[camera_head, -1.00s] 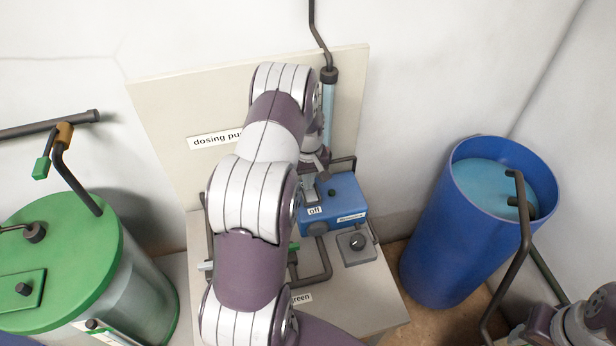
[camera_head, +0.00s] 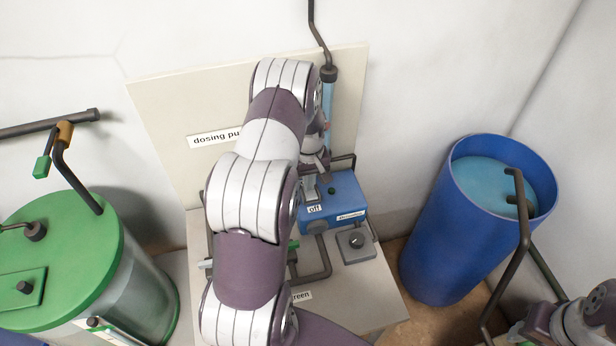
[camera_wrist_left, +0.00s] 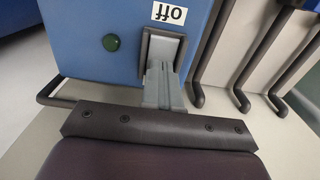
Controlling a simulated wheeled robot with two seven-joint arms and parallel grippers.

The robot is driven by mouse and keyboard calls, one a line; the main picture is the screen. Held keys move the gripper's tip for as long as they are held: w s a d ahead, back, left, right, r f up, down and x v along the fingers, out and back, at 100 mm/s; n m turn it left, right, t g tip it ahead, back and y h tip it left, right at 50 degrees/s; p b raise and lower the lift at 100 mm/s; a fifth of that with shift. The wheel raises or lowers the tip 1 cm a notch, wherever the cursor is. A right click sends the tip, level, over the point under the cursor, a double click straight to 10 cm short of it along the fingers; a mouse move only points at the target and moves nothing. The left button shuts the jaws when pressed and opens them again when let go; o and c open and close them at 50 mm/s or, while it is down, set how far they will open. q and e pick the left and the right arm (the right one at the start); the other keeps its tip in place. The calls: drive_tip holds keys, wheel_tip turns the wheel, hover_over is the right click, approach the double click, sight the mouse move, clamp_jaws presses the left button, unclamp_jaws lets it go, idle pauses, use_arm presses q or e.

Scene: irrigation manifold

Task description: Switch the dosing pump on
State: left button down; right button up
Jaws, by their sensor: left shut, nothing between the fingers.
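The dosing pump is a blue box (camera_head: 344,190) on a pale stand, with an "off" label (camera_head: 314,209) on its face. In the left wrist view the blue face (camera_wrist_left: 80,25) shows a dark green round lamp or button (camera_wrist_left: 110,43) and a grey switch piece (camera_wrist_left: 163,42) beside the upside-down "off" label (camera_wrist_left: 170,13). My left gripper (camera_wrist_left: 166,75) is shut and empty, its fingertips at the switch piece; I cannot tell whether they touch it. In the head view my left arm hides much of the pump's left side. My right gripper is out of view.
Dark pipes (camera_head: 322,262) run along the stand. A blue barrel (camera_head: 440,240) with liquid stands at right, a green-lidded tank (camera_head: 75,255) at left. The "dosing pump" backboard (camera_head: 165,110) rises behind.

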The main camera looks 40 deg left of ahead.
use_arm(q)
drive_tip(key=shift+r, duration=0.35)
wheel_tip(320, 180, up, 3)
drive_tip(key=p, duration=0.3)
drive_tip(key=shift+w+r, duration=0.1)
drive_tip(key=shift+r, duration=0.1)
wheel_tip(320, 180, up, 20)
drive_tip(key=p, duration=0.2)
